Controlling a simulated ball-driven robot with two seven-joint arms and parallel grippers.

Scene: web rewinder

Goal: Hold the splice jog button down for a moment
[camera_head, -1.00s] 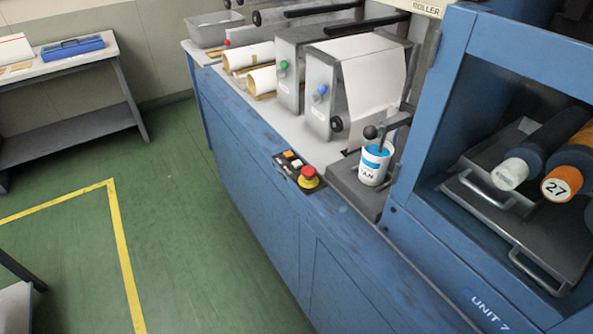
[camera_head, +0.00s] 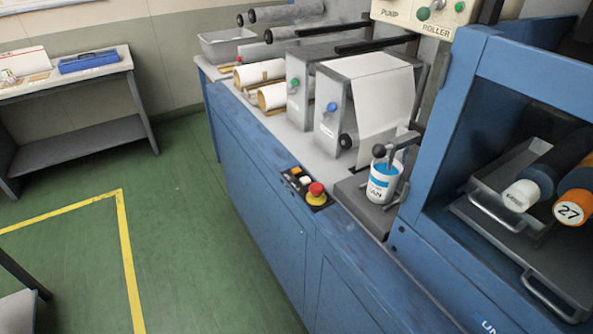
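A small dark button panel (camera_head: 303,186) sits on the front edge of the blue machine. It carries a white button (camera_head: 306,181), an orange button (camera_head: 296,171) and a red mushroom button (camera_head: 316,188) on a yellow collar. Two grey housings behind it bear a green knob or button (camera_head: 295,83) and a blue one (camera_head: 332,107). A cream panel (camera_head: 440,14) at the top, marked PUMP and ROLLER, has green buttons. I cannot read any splice jog label, so I cannot tell which button it is. Neither of my grippers is in view.
A white and blue can (camera_head: 384,183) stands on a grey plate beside the panel. A blue frame (camera_head: 455,110) rises at right, with rollers inside. A side table (camera_head: 85,75) with a blue case stands at left. Green floor (camera_head: 190,240) lies clear before the machine.

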